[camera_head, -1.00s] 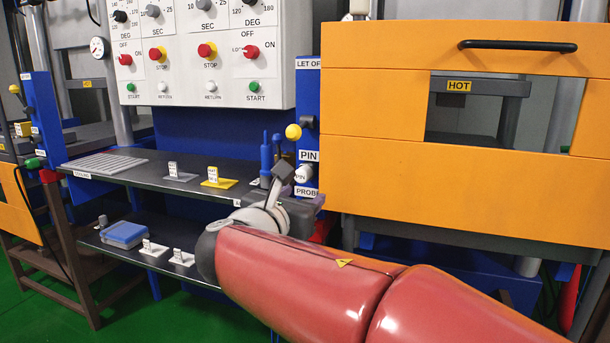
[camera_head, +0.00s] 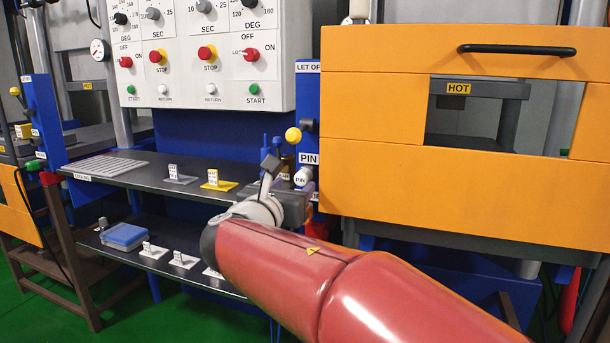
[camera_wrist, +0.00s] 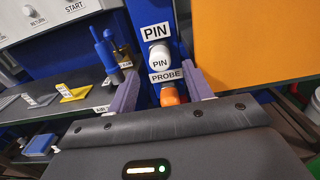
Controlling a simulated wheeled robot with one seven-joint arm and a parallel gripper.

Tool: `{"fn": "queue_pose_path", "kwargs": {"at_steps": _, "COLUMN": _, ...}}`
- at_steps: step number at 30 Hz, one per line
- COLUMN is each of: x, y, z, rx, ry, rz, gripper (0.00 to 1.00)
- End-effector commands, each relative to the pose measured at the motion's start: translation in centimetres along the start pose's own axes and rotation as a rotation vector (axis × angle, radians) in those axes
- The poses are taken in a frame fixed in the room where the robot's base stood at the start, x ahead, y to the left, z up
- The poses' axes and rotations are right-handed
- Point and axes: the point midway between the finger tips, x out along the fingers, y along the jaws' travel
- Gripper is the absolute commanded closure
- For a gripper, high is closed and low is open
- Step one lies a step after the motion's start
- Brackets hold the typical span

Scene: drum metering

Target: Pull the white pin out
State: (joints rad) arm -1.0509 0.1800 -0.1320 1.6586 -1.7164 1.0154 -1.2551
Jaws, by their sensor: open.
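The white pin (camera_head: 302,176) has a round knob marked PIN and sits in the blue post, under the PIN label. In the wrist view the white pin (camera_wrist: 159,57) is just beyond and between my finger lines, above the PROBE label (camera_wrist: 166,75) and an orange probe end (camera_wrist: 170,95). My gripper (camera_wrist: 163,76) is open and empty, one finger on each side. No contact with the pin shows. In the head view my gripper (camera_head: 284,174) is just left of and in front of the pin, its fingers partly hidden.
A yellow-knobbed lever (camera_head: 293,135) stands above the pin. Blue handled tools (camera_wrist: 104,48) stand left of my left finger in the wrist view. The orange guard (camera_head: 370,165) is close on the right. A dark shelf (camera_head: 130,175) extends left.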

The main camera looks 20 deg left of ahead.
Motion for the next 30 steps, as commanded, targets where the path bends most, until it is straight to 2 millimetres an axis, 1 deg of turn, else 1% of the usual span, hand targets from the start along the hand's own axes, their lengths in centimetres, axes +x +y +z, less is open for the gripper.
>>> {"fn": "queue_pose_path", "kwargs": {"at_steps": 1, "x": 0.8, "y": 0.0, "z": 0.0, "rx": -0.002, "ry": 0.0, "rz": -0.002, "gripper": 0.49}}
{"fn": "queue_pose_path", "kwargs": {"at_steps": 3, "x": 1.8, "y": -0.1, "z": 0.2, "rx": -0.002, "ry": -0.001, "rz": -0.004, "gripper": 0.49}}
{"fn": "queue_pose_path", "kwargs": {"at_steps": 6, "x": 3.0, "y": -0.1, "z": 0.1, "rx": -0.003, "ry": 0.0, "rz": -0.002, "gripper": 0.49}}
{"fn": "queue_pose_path", "kwargs": {"at_steps": 12, "x": 4.5, "y": 0.0, "z": 0.0, "rx": -0.001, "ry": 0.001, "rz": -0.001, "gripper": 0.49}}
{"fn": "queue_pose_path", "kwargs": {"at_steps": 17, "x": 4.8, "y": 0.0, "z": 0.0, "rx": -0.001, "ry": 0.0, "rz": -0.001, "gripper": 0.49}}
{"fn": "queue_pose_path", "kwargs": {"at_steps": 30, "x": 4.8, "y": 0.0, "z": 0.0, "rx": -0.001, "ry": 0.0, "rz": 0.0, "gripper": 0.49}}
